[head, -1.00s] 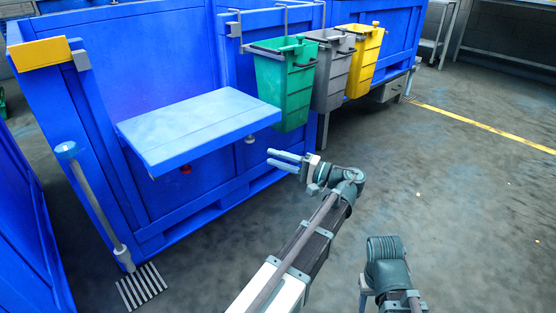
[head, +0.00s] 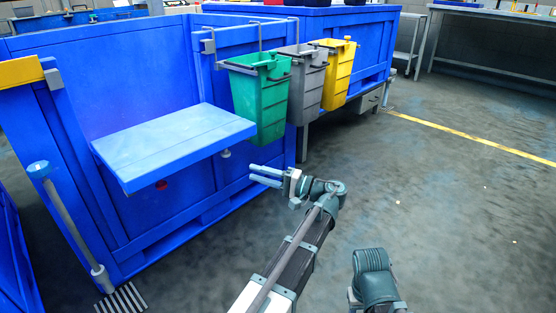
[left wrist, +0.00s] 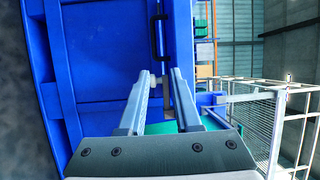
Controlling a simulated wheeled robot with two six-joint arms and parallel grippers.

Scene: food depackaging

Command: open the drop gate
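A large blue bin (head: 130,72) stands at left with a flat blue panel (head: 172,143) sticking out level from its front. A red knob (head: 161,185) and a pale knob (head: 225,154) show below the panel. I cannot tell from the frames which part is the drop gate. My left gripper (head: 252,173) is open and empty, in front of the bin, right of the panel and below the green bucket. In the left wrist view its fingers (left wrist: 162,76) are apart with blue wall and a dark handle (left wrist: 158,35) beyond. My right gripper is out of view.
Green (head: 259,98), grey (head: 303,85) and yellow (head: 338,72) buckets hang in a row on the bin's right. The floor (head: 460,210) at right is clear.

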